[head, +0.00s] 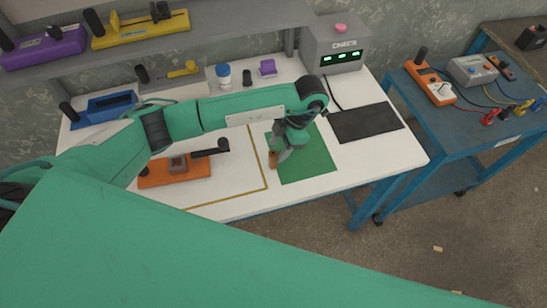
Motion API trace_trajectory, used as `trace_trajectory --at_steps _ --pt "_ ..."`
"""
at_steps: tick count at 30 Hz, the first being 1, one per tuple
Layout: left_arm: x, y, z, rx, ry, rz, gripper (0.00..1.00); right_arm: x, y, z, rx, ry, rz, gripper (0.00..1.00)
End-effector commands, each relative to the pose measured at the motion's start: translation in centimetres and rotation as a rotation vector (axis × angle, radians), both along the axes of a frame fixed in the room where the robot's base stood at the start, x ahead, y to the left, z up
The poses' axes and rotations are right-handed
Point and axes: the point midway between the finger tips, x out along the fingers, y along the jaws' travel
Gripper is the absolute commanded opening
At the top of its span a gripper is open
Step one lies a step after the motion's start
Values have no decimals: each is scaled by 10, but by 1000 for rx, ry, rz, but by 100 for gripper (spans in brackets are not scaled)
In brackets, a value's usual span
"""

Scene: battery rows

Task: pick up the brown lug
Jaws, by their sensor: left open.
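The brown lug (272,160) is a small brown piece at the left edge of the green mat (307,165) on the white table. My left gripper (281,154) reaches down over the mat from above, jaws open, its fingertips right beside the lug. The gripper and wrist partly cover the lug's surroundings, and I cannot tell whether a finger touches it. My right gripper is not in view.
An orange fixture with a black handle (174,180) stands left of the mat. A black pad (365,122) and a grey CHECK box (333,48) lie to the right and behind.

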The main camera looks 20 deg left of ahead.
Motion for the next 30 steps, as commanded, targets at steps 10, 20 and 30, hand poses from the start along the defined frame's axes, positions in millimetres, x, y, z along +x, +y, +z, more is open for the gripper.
trace_trajectory --at_steps 10,20,30 --pt "-12 13 -32 0 0 1 47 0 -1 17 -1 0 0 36" --pt "-12 13 -34 0 0 1 28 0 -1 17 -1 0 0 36" --pt "-12 13 -33 -1 -1 0 0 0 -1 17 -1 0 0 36"
